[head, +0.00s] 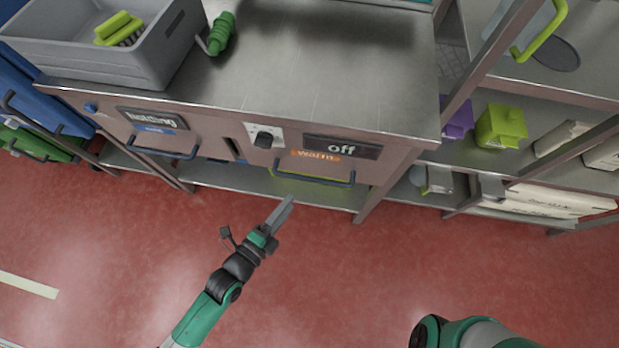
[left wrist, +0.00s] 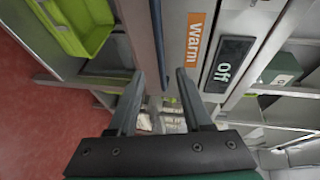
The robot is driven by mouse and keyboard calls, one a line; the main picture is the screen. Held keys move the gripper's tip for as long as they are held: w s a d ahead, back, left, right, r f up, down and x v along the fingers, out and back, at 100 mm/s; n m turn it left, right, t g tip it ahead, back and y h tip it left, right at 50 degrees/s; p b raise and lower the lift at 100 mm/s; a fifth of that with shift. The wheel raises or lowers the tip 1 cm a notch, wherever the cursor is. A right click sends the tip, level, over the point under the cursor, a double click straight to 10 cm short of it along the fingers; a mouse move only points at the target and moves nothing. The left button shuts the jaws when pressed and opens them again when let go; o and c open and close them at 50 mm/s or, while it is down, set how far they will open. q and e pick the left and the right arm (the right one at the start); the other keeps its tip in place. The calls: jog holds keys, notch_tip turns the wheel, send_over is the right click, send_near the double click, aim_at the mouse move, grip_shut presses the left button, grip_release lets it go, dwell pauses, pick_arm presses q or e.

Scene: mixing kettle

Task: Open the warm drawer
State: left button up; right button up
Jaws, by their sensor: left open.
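The warm drawer (head: 290,160) is in the steel counter's front, under an orange "warm" label (head: 316,154) and a dark display reading "off" (head: 342,148). It looks shut. Its dark bar handle (head: 315,180) runs along the front. In the left wrist view the handle (left wrist: 157,40) runs upright, its lower end lined up between my fingertips. My left gripper (head: 287,203) is open and empty, in front of and below the handle; it also shows in the left wrist view (left wrist: 160,75). Contact with the handle cannot be told. My right gripper is out of view.
The "holding" drawer (head: 160,135) is to the left, with a knob (head: 264,137) between the drawers. A grey bin (head: 110,45) and a green-handled tool (head: 220,35) sit on the counter. Shelves stand at the right. The red floor (head: 130,240) in front is clear.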

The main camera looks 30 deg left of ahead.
aim_at(309, 178)
pick_arm(q)
jog(key=b+x, duration=0.2)
jog(key=x, duration=0.9)
jog(key=shift+w+r, duration=0.1)
jog(key=shift+w, duration=0.1)
grip_shut()
dwell(0.9)
